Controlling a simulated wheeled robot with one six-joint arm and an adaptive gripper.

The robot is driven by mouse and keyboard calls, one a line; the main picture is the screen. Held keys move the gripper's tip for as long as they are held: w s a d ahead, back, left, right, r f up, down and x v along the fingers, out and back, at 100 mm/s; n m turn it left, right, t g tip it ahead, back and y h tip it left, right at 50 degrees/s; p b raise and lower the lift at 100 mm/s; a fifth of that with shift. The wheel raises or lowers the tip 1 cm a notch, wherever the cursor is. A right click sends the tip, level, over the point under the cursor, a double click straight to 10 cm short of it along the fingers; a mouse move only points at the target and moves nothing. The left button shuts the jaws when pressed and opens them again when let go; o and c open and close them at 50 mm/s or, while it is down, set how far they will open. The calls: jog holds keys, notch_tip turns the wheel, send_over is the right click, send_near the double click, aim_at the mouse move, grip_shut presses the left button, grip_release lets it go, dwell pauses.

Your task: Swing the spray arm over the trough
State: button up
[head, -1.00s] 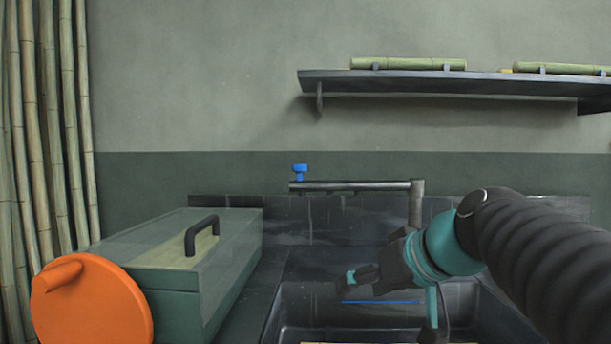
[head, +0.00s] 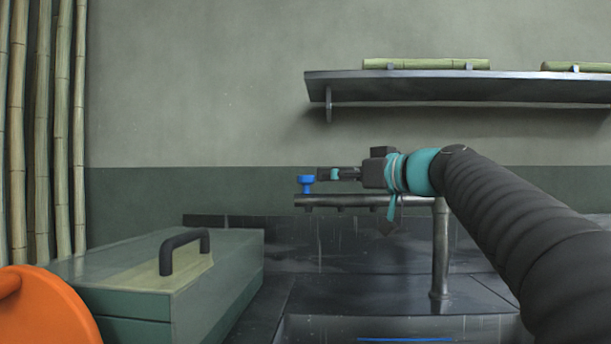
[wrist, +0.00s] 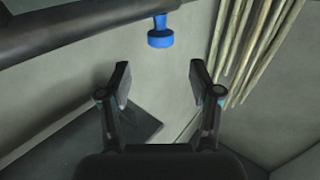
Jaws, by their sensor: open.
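The spray arm (head: 345,200) is a grey horizontal pipe on an upright post (head: 440,250) behind the trough. A blue knob (head: 306,184) stands on its left end. The trough (head: 400,326) is a dark sink with a blue line inside, only partly in view at the bottom. My gripper (head: 325,174) is at the height of the knob, just to its right in the head view. In the wrist view my gripper (wrist: 160,80) is open and empty, and the blue knob (wrist: 160,34) lies beyond the fingertips, between their lines. The pipe (wrist: 70,35) runs left from it.
A green box (head: 170,275) with a black handle and an orange disc (head: 45,310) stand at the left. A wall shelf (head: 460,87) with bamboo pieces hangs above my arm. Bamboo poles (head: 45,120) line the left wall.

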aim_at(306, 176)
jog(key=p+x, duration=0.1)
jog(key=x, duration=0.8)
jog(key=shift+p, duration=0.35)
grip_shut()
jog(key=shift+s, duration=0.1)
